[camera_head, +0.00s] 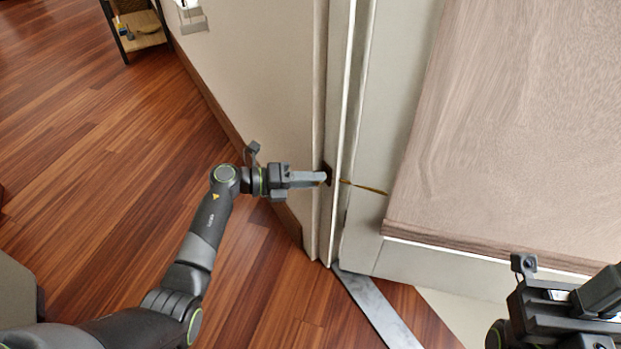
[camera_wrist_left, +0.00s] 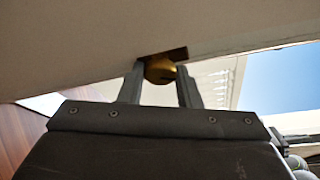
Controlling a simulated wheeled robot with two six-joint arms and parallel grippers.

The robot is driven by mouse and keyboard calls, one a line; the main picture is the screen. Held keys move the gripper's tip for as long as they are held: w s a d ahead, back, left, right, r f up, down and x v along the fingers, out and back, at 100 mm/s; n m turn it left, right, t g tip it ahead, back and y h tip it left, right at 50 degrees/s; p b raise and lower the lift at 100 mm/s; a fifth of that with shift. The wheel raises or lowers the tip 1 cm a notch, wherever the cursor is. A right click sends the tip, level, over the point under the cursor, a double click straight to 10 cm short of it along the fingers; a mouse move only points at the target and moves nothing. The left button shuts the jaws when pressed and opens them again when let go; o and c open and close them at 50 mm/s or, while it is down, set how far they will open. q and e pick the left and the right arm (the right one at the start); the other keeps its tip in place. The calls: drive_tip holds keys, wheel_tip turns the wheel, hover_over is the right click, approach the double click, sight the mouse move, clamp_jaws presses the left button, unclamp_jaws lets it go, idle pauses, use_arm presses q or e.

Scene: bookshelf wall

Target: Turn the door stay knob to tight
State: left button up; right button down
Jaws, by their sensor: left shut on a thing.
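The door stay knob (camera_wrist_left: 160,70) is a rounded brass-coloured piece under a dark brown plate (camera_wrist_left: 165,54) in the left wrist view. My left gripper (camera_wrist_left: 160,80) has one finger on each side of it and is shut on it. In the head view my left gripper (camera_head: 322,176) reaches the dark plate (camera_head: 328,172) on the door frame, and its fingertips hide the knob. A thin brass stay arm (camera_head: 366,187) runs from the frame to the door (camera_head: 390,130). I cannot read the knob's setting. My right gripper (camera_head: 600,292) is at the lower right, partly cut off.
The pale door frame (camera_head: 340,100) stands upright beside a beige wall (camera_head: 265,80). A large tan panel (camera_head: 510,120) covers much of the door side. A grey threshold strip (camera_head: 375,308) lies on the floor. The wooden floor (camera_head: 100,170) at the left is mostly clear.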

use_arm(q)
drive_tip(key=shift+m+y+p, duration=0.3)
drive_tip(key=shift+m+y, duration=0.1)
drive_tip(key=shift+m, duration=0.4)
drive_tip(key=o, duration=0.9)
drive_tip(key=shift+t, duration=0.3)
drive_tip(key=shift+o, duration=0.2)
